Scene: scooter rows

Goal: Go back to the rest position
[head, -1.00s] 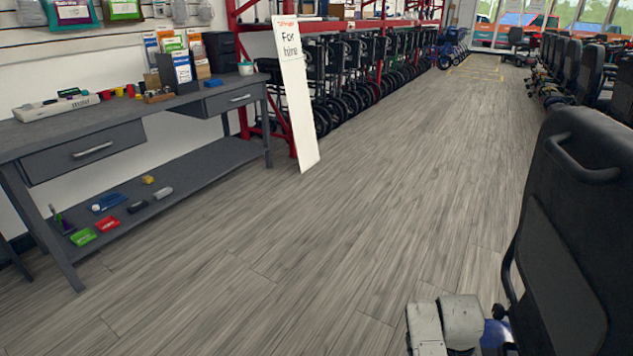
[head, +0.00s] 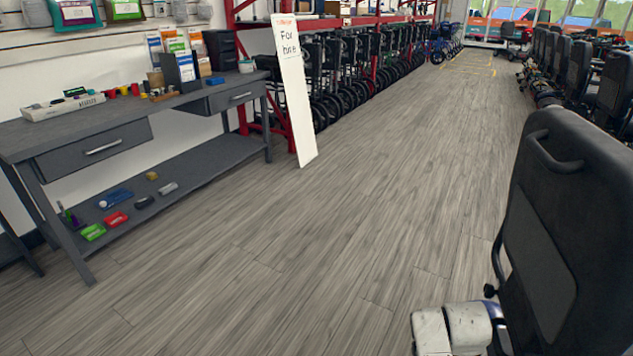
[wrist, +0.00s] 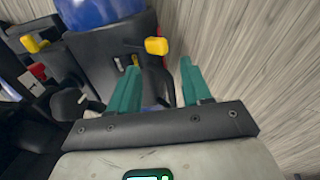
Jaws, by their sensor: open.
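My gripper (wrist: 160,70) shows in the wrist view with its two teal fingers spread apart and nothing between them. Past the fingertips is part of a scooter with black parts, a blue rounded panel (wrist: 100,10) and a yellow knob (wrist: 156,46). The knob appears apart from the fingers. In the head view, a white and grey part of my arm shows at the bottom edge, beside a black scooter seat (head: 575,235). My fingers are not visible there.
A grey workbench (head: 85,145) with small items stands at the left. A "For hire" board (head: 294,100) leans beside red racking (head: 270,128) and a row of folded wheelchairs. More scooters (head: 578,65) line the right. The wooden floor (head: 330,230) between is clear.

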